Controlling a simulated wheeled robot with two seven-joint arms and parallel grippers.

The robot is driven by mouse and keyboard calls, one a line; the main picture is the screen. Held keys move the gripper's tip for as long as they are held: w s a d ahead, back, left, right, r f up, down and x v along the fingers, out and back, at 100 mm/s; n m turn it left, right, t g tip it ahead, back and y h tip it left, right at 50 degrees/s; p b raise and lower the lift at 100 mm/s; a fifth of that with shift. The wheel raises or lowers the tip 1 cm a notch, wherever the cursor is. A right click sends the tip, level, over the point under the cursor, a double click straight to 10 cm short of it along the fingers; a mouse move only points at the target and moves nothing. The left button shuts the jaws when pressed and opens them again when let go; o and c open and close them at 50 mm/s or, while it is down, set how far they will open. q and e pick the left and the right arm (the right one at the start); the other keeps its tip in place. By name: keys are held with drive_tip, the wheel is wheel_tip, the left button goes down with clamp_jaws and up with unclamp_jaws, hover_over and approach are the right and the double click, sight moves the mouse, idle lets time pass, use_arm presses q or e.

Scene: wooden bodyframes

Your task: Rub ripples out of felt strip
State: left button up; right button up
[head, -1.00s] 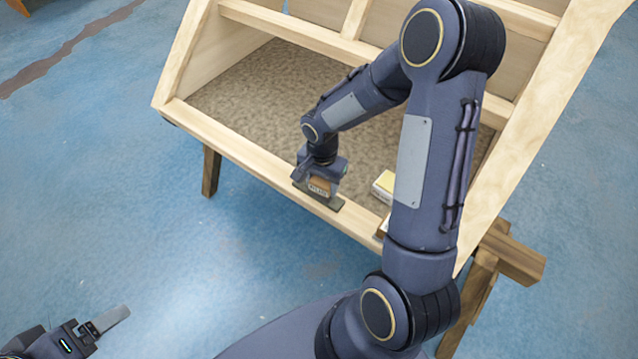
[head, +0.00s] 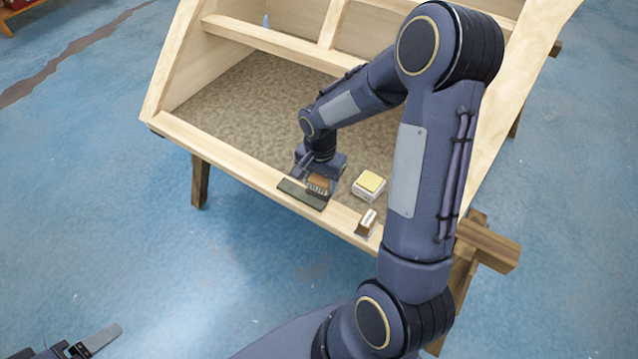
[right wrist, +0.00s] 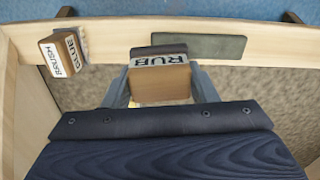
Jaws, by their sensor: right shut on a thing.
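The felt strip (head: 300,194) is a flat dark grey-green piece lying along the pale front rail of the wooden frame. It also shows in the right wrist view (right wrist: 200,47). No ripples can be made out at this size. My right gripper (head: 317,178) is shut on a brown block labelled RUB (right wrist: 160,77). The block is at the strip's right end in the head view; whether it touches the felt is unclear. My left gripper (head: 92,343) is at the bottom left, away from the frame, its opening unclear.
A brush block labelled GLUE BRUSH (head: 366,222) stands on the rail to the right. A white box with a yellow top (head: 369,185) sits on the frame's mottled floor panel (head: 250,105). The wooden frame (head: 225,165) has uprights and cross rails behind. Blue floor lies in front.

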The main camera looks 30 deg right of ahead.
drive_tip(key=shift+r+p, duration=1)
drive_tip(key=shift+r, duration=0.65)
